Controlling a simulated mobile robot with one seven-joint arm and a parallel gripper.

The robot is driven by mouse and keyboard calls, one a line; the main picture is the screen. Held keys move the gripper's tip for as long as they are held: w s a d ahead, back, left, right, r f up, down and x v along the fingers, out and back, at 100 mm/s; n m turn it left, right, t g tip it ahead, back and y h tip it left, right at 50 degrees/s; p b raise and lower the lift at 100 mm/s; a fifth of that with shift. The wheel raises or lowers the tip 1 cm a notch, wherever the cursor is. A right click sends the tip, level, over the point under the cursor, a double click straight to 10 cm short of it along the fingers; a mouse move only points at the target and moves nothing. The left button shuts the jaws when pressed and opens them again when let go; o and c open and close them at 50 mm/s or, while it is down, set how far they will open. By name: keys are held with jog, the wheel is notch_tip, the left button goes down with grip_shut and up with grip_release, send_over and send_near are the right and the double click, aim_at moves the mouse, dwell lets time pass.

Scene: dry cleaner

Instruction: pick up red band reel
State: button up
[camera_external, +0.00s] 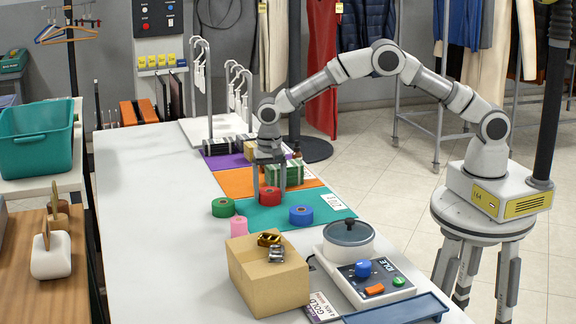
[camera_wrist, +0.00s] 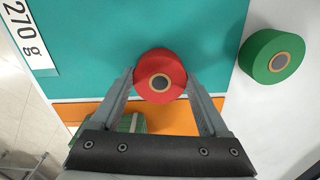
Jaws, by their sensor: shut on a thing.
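The red band reel (camera_external: 270,196) stands over the teal mat (camera_external: 262,220) on the white table. It also shows in the wrist view (camera_wrist: 165,75), with a dark hole at its middle. My gripper (camera_external: 268,190) comes down over it from above. In the wrist view my gripper (camera_wrist: 160,82) has one finger on each side of the reel, both against its edge. I cannot tell whether the reel touches the mat.
A green reel (camera_external: 223,207), a blue reel (camera_external: 301,215) and a pink roll (camera_external: 239,227) are close by. A cardboard box (camera_external: 268,280) and a scale-like device with a pot (camera_external: 348,240) stand nearer the camera. The table's left part is clear.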

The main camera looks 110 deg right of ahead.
jog(key=shift+c, duration=0.5)
jog(key=shift+r, duration=0.15)
